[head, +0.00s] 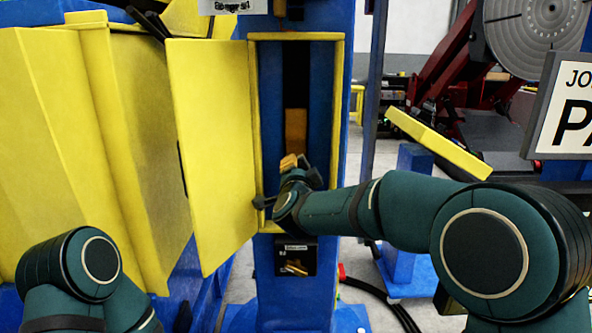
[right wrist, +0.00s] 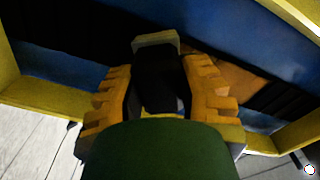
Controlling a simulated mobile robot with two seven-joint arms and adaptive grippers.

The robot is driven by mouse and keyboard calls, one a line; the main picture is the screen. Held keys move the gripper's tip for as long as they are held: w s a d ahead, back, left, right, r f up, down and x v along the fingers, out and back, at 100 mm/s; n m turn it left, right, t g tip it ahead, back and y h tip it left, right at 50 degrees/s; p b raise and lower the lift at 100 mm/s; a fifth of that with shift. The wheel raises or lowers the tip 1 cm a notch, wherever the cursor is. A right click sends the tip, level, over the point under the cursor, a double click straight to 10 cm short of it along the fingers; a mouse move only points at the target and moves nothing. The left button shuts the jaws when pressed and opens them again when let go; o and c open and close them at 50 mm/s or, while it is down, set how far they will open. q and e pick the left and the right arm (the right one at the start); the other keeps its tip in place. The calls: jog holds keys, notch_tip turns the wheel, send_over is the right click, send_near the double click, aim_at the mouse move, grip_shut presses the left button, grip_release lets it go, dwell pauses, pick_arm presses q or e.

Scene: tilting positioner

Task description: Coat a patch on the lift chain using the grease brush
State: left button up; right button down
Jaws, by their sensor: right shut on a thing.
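The lift chain (head: 296,75) is a dark vertical strip inside the open yellow-framed housing of the blue column. A brown-orange patch (head: 296,128) shows on it, and also in the right wrist view (right wrist: 235,74). My right gripper (head: 301,172) is at the housing opening, just below and in front of that patch. In the right wrist view its orange ribbed fingers (right wrist: 158,85) are shut on the grease brush, a dark body with a pale grey-tan end (right wrist: 156,42). That end points toward the chain; I cannot tell whether it touches. My left gripper is out of view.
The yellow door (head: 210,150) stands open left of the housing. A black holder (head: 296,258) with orange items hangs below. A yellow bar (head: 437,143) stands right of the column, and a sign (head: 565,105) at the far right. Cables lie on the floor.

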jog(key=shift+s+r, duration=0.1)
jog(key=shift+s, duration=2.8)
jog(key=s, duration=0.3)
jog(key=s+d+f+m+h, duration=0.1)
jog(key=d+f+h, duration=0.1)
jog(key=f, duration=0.6)
jog(key=s+d+f+m+g+h, duration=0.1)
jog(key=f+m+h, duration=0.15)
jog(key=f, duration=0.55)
jog(key=s+d+f+m+h, duration=0.1)
jog(key=s+d+f+h, duration=0.1)
jog(key=f, duration=0.6)
jog(key=s+d+f+m+g+h, duration=0.5)
jog(key=s+d, duration=0.5)
jog(key=d, duration=0.3)
notch_tip(320, 180, down, 3)
jog(key=g+h, duration=0.1)
jog(key=h, duration=0.1)
jog(key=shift+s+m+h, duration=0.3)
jog(key=shift+m+h, duration=0.05)
